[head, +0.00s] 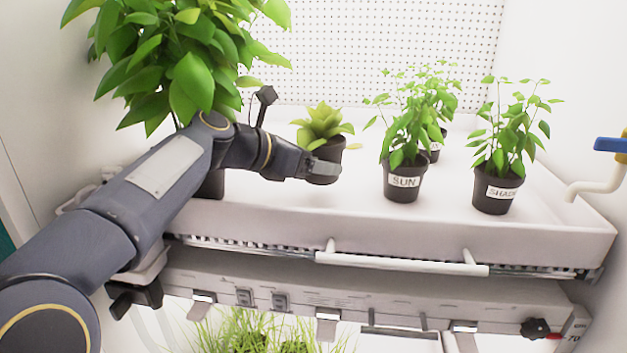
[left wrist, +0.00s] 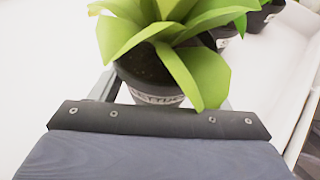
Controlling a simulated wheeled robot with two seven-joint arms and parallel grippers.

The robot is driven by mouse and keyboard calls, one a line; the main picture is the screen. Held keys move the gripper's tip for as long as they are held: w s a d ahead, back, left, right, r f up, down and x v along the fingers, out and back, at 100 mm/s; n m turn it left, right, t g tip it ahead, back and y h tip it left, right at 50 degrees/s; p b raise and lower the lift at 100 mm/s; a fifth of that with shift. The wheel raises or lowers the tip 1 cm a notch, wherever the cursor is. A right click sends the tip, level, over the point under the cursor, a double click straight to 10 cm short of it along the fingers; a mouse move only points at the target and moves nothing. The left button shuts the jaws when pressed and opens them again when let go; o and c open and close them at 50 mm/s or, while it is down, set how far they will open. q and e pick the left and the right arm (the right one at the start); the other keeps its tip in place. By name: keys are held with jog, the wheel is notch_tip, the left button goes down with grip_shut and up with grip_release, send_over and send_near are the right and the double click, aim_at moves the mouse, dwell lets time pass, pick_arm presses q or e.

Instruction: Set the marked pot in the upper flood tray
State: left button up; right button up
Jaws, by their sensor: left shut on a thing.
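My left gripper (head: 322,168) is shut around a small dark pot (head: 331,150) with a yellow-green leafy plant. The left wrist view shows this pot (left wrist: 150,92) upright between the fingers, with soil inside and a partly hidden label that seems to read "LETTUCE". The pot is within the outline of the white upper flood tray (head: 270,222), left of the other labelled pots. I cannot tell whether its base touches the tray floor. My right gripper is in neither view.
A pot labelled SUN (head: 404,182) and a pot labelled SHADE (head: 497,190) stand right in the tray, with another pot (head: 437,150) behind. A large leafy plant (head: 190,60) is at left. A tap (head: 600,180) is at far right. Grass (head: 245,335) grows below.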

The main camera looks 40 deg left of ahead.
aim_at(313, 177)
pick_arm(q)
jog(key=shift+w+a+f+b, duration=0.15)
jog(key=shift+f+b, duration=0.1)
jog(key=shift+f, duration=0.7)
jog(key=shift+w+a+f+b, duration=0.1)
jog(key=shift+f+b, duration=0.15)
jog(key=shift+f, duration=0.7)
jog(key=shift+f, duration=0.15)
jog(key=o, duration=1.2)
jog(key=shift+c, duration=0.2)
jog(key=shift+r, duration=0.2)
jog(key=v, duration=1.2)
jog(key=shift+s, duration=0.1)
